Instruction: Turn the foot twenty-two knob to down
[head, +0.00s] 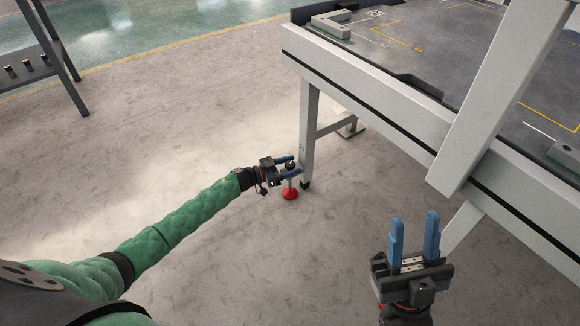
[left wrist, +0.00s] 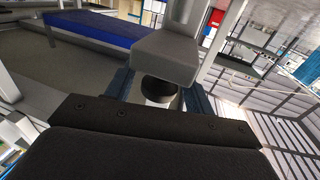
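A foot with a red round base (head: 290,194), a thin stem and a dark knob (head: 290,166) stands on the floor beside the grey table leg (head: 308,130). No number shows on it. My left gripper (head: 287,166) reaches low to it, its blue fingers on either side of the knob. In the left wrist view the black knob (left wrist: 159,89) sits between the finger tips, under a grey block, and the fingers look apart from it. My right gripper (head: 414,235) is open and empty, fingers up, at the lower right.
The table (head: 390,105) with a thick pale edge fills the upper right, above the knob. A pale slanted post (head: 500,95) stands between the right gripper and the table top. A dark rack (head: 35,70) is at the upper left. Open floor lies left of the leg.

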